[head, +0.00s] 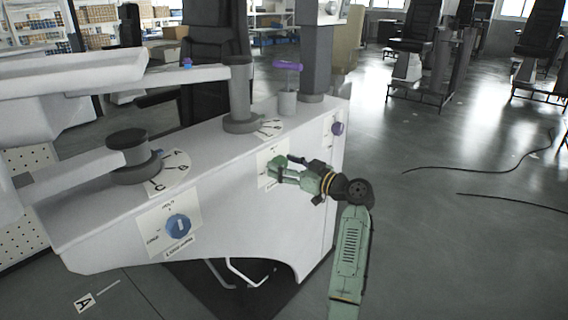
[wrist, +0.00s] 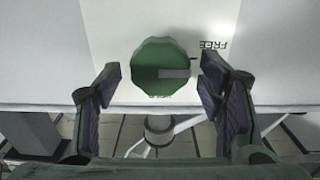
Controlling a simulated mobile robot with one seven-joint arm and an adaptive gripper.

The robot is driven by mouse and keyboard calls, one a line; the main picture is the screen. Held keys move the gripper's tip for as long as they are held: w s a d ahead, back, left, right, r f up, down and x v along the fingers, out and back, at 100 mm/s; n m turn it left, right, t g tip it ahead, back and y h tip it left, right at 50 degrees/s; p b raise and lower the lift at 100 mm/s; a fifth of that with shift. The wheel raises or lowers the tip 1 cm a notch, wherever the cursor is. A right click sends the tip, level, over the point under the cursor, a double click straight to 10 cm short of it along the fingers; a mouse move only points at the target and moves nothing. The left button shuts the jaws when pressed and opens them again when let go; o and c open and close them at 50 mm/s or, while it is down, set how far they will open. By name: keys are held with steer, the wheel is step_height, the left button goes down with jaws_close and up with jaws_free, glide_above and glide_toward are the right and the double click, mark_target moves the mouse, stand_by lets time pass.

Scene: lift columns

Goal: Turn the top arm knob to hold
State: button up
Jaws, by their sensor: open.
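A green many-sided knob (wrist: 148,58) shows in the wrist view on a pale panel, with a grey pointer bar lying from its middle toward the right. The word FREE (wrist: 212,45) is printed upside down at its upper right. Another label below the knob is mostly hidden. My gripper (wrist: 162,82) is open, with one finger on each side of the knob and a visible gap on both sides. In the head view my gripper (head: 284,168) is at a white label card (head: 266,157) on the console's side face, and hides the knob there.
The grey console (head: 218,180) also carries a blue knob (head: 178,226) on the left, a purple knob (head: 338,128) on the right, and a purple-handled lever (head: 287,66) on top. White arms (head: 75,75) reach over its left. Dark cables (head: 490,170) lie on open floor at right.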

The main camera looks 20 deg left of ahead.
steer(key=shift+a, duration=0.2)
steer(key=shift+c, duration=0.3)
steer(key=c, duration=1.1)
